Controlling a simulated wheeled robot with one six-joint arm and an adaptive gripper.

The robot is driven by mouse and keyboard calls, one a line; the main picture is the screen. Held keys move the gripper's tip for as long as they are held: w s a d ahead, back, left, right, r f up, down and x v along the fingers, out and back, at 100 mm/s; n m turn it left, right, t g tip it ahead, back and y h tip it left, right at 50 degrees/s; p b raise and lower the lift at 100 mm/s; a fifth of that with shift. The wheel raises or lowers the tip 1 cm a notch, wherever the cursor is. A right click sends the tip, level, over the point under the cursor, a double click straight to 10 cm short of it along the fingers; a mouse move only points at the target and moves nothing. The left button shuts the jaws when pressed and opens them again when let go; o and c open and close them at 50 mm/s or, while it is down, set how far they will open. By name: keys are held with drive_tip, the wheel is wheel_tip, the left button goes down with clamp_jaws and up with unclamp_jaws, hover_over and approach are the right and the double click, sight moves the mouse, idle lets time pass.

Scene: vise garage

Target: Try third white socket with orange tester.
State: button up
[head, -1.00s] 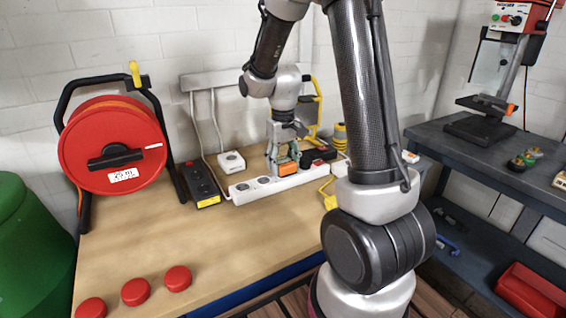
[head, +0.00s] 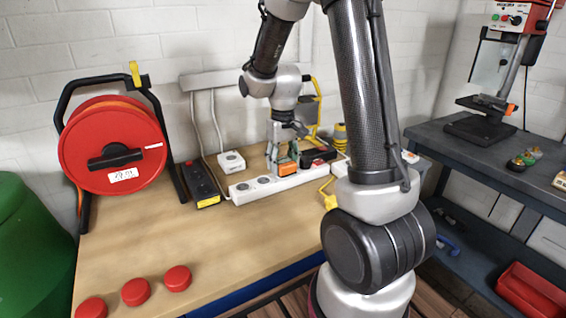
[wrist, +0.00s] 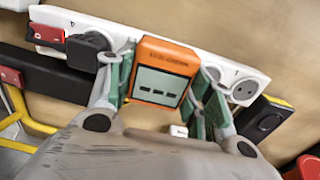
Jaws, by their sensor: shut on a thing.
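The orange tester (wrist: 163,72) is held between the green-padded fingers of my gripper (wrist: 165,88). Its grey screen shows a few dark dashes. In the head view the tester (head: 287,168) is over the middle of the white socket strip (head: 250,190), with my gripper (head: 284,158) above it. I cannot tell whether its pins are in a socket; its underside is hidden. Two empty round sockets show on the strip left of the tester in the head view. In the wrist view the strip (wrist: 258,76) shows sockets to the tester's right and a black plug (wrist: 88,50) to its left.
A red cable reel (head: 115,150) stands farther left. Yellow cable (head: 328,192) lies right of the strip. The front of the bench is mostly clear, with red caps (head: 135,292).

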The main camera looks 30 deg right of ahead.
drive_tip(key=shift+f, duration=0.55)
drive_tip(key=o, duration=1.4)
drive_tip(key=shift+r, duration=0.1)
wheel_tip(320, 180, up, 12)
drive_tip(key=s, duration=0.1)
drive_tip(key=s+f, duration=0.1)
drive_tip(key=s, duration=0.1)
drive_tip(key=shift+f+g, duration=0.3)
drive_tip(key=s+r+t, duration=0.2)
drive_tip(key=s+r, duration=0.2)
drive_tip(key=s, duration=0.5)
drive_tip(key=s+a+r+t, duration=0.1)
drive_tip(key=s+r+t, duration=0.2)
drive_tip(key=s, duration=0.6)
drive_tip(key=shift+r, duration=0.55)
